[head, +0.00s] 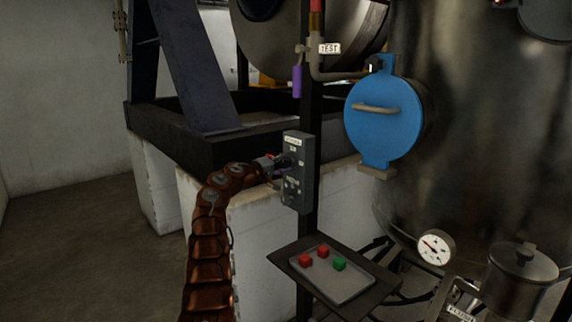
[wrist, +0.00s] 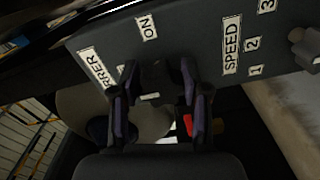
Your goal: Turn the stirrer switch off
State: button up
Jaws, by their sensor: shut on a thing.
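The stirrer control box is a grey upright box (head: 299,197) on a dark post in the head view. The wrist view shows it close up, turned sideways, with a partly covered label ending in "RRER" (wrist: 97,69) and an "ON" label (wrist: 148,27). My gripper (head: 279,164) is at the upper part of the box front. In the wrist view my gripper (wrist: 161,92) has its fingers on either side of the dark stirrer switch (wrist: 172,76), shut on it. The fingers hide much of the switch, so I cannot tell its setting.
A blue round hatch (head: 380,128) and a gauge (head: 435,247) are to the right.

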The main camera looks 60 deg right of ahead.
jog(key=o, duration=1.1)
jog(key=shift+o, duration=0.2)
jog(key=v, duration=1.2)
